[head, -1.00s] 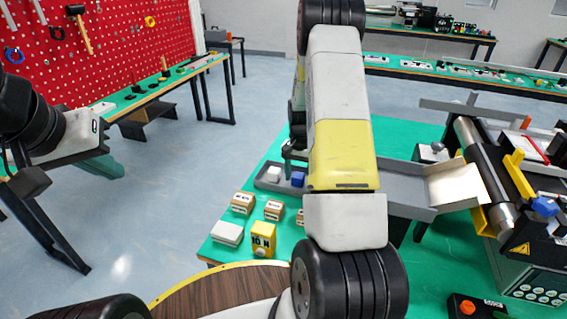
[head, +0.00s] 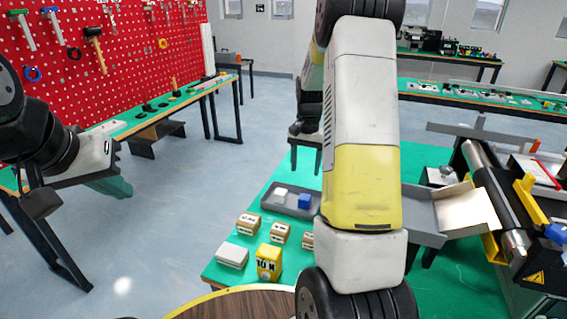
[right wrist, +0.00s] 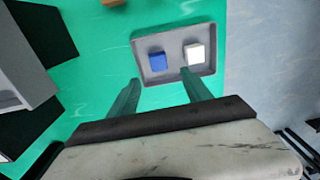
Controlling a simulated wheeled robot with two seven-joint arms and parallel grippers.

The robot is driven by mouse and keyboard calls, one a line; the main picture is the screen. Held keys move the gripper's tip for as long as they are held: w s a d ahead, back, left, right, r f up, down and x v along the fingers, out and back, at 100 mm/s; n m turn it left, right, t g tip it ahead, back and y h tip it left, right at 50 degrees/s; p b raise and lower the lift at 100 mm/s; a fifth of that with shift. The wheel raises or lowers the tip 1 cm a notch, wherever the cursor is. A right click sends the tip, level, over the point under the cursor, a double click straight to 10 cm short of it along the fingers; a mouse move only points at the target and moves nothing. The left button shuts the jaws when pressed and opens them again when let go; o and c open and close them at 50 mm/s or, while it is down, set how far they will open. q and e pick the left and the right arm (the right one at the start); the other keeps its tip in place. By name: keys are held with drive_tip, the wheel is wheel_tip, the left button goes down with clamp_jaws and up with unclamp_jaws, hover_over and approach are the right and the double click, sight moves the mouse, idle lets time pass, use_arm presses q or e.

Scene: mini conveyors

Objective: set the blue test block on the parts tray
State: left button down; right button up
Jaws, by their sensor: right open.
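The blue test block (head: 304,201) rests on the grey parts tray (head: 269,204), beside a white block (head: 281,192). In the right wrist view the blue block (right wrist: 157,60) and the white block (right wrist: 195,54) lie apart inside the tray (right wrist: 178,80). My right gripper (right wrist: 161,88) is open and empty, its two green fingers apart above the near side of the tray. In the head view my right arm hides part of the bench, and its gripper (head: 305,150) shows beyond the tray. My left gripper (head: 110,187) hangs at the left, away from the bench; its jaw opening is unclear.
Several labelled wooden blocks (head: 248,224), a yellow weight (head: 268,262) and a white box (head: 232,255) stand on the green bench near the tray. A grey chute (head: 463,211) and conveyor roller (head: 497,199) stand to the right. Open floor lies to the left.

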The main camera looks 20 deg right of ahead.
drive_tip(key=s+a+r+n+t+y, duration=0.1)
drive_tip(key=s+a+r+n+t, duration=0.1)
drive_tip(key=s+a+r, duration=0.5)
drive_tip(key=s+a+r+n+t, duration=0.1)
drive_tip(key=s+a+r+n, duration=0.1)
drive_tip(key=s+r, duration=0.5)
drive_tip(key=s+a+r+n+t, duration=0.1)
drive_tip(key=s+a+r+n, duration=0.1)
drive_tip(key=s, duration=0.3)
drive_tip(key=s+a+r+n+t+y, duration=0.1)
drive_tip(key=s+a+r+t, duration=0.1)
drive_tip(key=s, duration=0.4)
drive_tip(key=shift+s+a+r+n, duration=0.3)
drive_tip(key=shift+a+r+n, duration=0.1)
drive_tip(key=shift+a+r, duration=0.3)
